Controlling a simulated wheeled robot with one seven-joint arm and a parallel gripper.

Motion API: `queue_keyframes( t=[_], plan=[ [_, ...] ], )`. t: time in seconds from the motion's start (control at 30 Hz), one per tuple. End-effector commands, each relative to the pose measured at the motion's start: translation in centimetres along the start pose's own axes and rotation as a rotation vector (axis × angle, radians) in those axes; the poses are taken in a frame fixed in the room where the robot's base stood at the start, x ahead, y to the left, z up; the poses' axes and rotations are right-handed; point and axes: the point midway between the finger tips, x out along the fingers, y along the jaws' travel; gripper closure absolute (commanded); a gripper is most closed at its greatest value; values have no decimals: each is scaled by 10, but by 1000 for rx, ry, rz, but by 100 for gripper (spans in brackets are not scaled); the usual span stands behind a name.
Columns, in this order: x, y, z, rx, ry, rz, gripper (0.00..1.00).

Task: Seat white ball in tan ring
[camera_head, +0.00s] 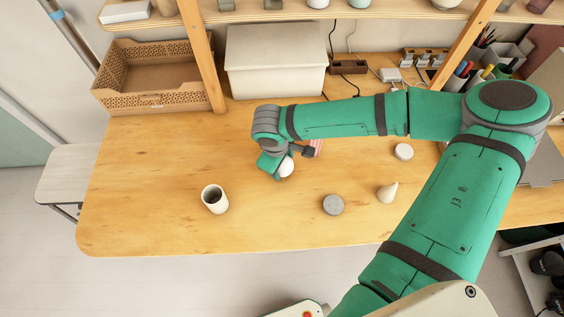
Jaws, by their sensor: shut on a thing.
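The white ball (287,167) is at the end of my arm, over the middle of the wooden table. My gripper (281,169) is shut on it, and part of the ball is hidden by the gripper. The gap between ball and table top cannot be judged from this view. I cannot make out a clear tan ring. A pale, open-topped hollow cylinder (215,198) with a dark inside stands upright to the left and front of my gripper, apart from it.
A grey disc (333,205), a cream cone (387,192) and a pale round block (403,152) stand to the right. A pink striped thing (317,147) is partly hidden behind my gripper. A tan crate (152,80) and white bin (275,62) stand behind.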

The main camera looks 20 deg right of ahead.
Motion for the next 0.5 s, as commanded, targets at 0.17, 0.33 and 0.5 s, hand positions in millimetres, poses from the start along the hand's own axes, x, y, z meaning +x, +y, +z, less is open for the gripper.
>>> queue_keyframes(
  t=[0.17,0.33,0.5],
  plan=[
    [2,0,0,0,0,0,68],
    [4,-1,0,1,0,-1,68],
    [6,-1,0,1,0,-1,68]
  ],
)
